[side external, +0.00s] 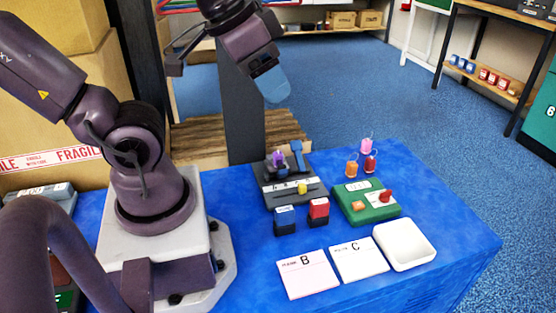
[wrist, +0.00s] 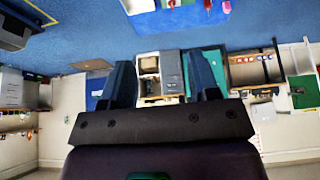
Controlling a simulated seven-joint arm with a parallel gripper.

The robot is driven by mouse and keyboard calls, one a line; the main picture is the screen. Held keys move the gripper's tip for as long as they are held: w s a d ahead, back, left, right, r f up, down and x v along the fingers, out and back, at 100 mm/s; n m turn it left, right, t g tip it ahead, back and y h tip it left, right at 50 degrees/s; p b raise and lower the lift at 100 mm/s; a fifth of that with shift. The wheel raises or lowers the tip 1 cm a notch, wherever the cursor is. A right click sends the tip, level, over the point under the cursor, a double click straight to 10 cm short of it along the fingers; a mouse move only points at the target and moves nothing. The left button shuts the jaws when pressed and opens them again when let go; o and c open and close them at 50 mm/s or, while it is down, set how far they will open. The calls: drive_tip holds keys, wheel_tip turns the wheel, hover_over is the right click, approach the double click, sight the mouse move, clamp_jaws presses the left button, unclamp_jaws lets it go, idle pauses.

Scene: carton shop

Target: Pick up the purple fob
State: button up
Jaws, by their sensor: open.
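A small purple piece (side external: 278,158) sits at the back left of a dark grey device (side external: 270,200) on the blue table. A pink-violet fob (side external: 366,146) stands at the back of a green board (side external: 385,211), close to an orange fob (side external: 352,169) and a red fob (side external: 371,164). I cannot tell for sure which is the purple fob. My gripper (side external: 272,88) is high above the back of the table, empty and apart from everything.
A blue block (side external: 284,220) and a red block (side external: 319,211) stand before the dark device. Cards marked B (side external: 307,276) and C (side external: 359,260) and a white tray (side external: 404,245) lie at the front. A blue lever (side external: 297,154) rises from the device. The table's right side is clear.

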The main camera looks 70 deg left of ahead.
drive_tip(key=w+a+f+n+g+y, duration=0.1)
drive_tip(key=w+a+f+n+g, duration=0.15)
drive_tip(key=a+f, duration=0.2)
drive_tip(key=m+g+h, duration=0.1)
drive_tip(key=m+g, duration=0.2)
drive_tip(key=m, duration=1.8)
hover_over(279, 155)
wheel_tip(279, 155, down, 15)
drive_tip(key=shift+f, duration=6.35)
clamp_jaws()
drive_tip(key=shift+r, duration=0.15)
